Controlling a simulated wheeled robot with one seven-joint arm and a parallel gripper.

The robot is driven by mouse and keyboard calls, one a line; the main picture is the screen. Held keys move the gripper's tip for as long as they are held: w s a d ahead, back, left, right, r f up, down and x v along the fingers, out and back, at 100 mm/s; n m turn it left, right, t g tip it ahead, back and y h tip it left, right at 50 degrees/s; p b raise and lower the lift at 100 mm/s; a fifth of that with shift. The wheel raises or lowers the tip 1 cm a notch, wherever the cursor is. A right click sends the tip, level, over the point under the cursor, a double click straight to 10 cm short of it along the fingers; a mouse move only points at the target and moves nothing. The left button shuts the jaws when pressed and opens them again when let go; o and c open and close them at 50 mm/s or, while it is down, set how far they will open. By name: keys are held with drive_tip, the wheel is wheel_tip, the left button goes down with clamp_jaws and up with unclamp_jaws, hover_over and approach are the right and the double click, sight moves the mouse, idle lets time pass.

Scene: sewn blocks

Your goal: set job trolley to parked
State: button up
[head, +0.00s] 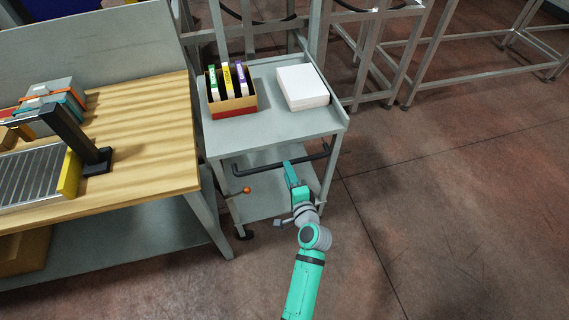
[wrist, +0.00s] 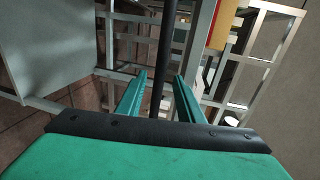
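The job trolley (head: 262,128) is a grey two-tier cart standing just right of the wooden workbench. A dark handle bar (head: 255,171) runs across its front below the top shelf. A lever with an orange knob (head: 247,190) sticks out low at its front left. My teal gripper (head: 290,172) is at the right part of the handle. In the wrist view my gripper (wrist: 161,88) is open, and the dark handle bar (wrist: 165,50) runs between its two fingers, with a gap visible on both sides. I cannot tell how deep between the fingers the bar sits.
On the trolley are a box (head: 236,106) of several coloured binders and a white stack (head: 302,87). The workbench (head: 140,140) stands close on the left. Metal frames (head: 385,60) stand behind. The floor (head: 450,200) to the right is clear.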

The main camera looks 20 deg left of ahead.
drive_tip(key=shift+x, duration=2.7)
drive_tip(key=shift+c, duration=0.3)
clamp_jaws()
